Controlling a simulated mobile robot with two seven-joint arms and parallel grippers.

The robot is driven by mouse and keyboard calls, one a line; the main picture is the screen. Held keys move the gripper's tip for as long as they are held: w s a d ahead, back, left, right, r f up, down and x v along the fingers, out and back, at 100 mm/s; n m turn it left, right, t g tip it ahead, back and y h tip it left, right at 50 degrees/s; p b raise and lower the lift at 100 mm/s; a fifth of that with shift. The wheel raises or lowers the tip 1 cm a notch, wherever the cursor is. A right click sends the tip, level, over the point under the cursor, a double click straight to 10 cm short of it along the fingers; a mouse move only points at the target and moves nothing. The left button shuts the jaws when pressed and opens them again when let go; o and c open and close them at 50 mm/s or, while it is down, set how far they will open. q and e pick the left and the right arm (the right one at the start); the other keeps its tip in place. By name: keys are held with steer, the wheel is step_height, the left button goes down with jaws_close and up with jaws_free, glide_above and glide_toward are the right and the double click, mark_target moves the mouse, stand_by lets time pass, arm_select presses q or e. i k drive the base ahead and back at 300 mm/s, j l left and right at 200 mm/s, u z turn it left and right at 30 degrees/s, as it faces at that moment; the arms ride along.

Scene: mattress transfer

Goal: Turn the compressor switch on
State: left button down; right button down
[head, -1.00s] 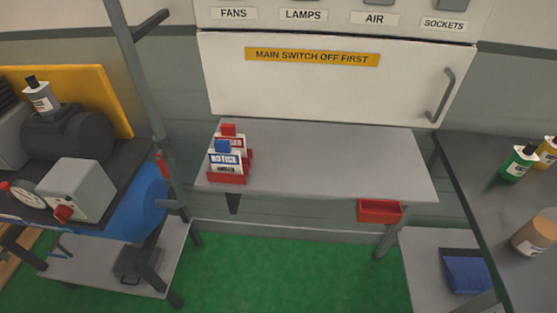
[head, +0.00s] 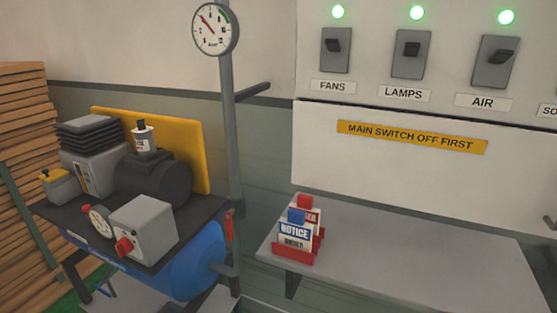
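The compressor stands at the left in the head view, with a blue tank (head: 190,262), a dark motor (head: 155,180) and a finned grey pump block (head: 92,155). On its top plate is a grey box (head: 146,226) with a red knob (head: 124,246) on its front, possibly its switch; the knob's setting cannot be told. On the wall panel, the AIR switch (head: 498,60), LAMPS switch (head: 411,53) and FANS switch (head: 335,48) each have a green lamp lit above. Neither gripper shows.
A pressure gauge (head: 215,29) sits on a grey upright pipe beside the compressor. A grey shelf (head: 420,260) holds a red rack (head: 297,258) with notice tags at its left end. Stacked planks (head: 25,130) stand at the far left. A small bottle (head: 143,138) stands on the motor.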

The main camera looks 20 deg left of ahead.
mark_target(124, 246)
steer(key=u, duration=1.65)
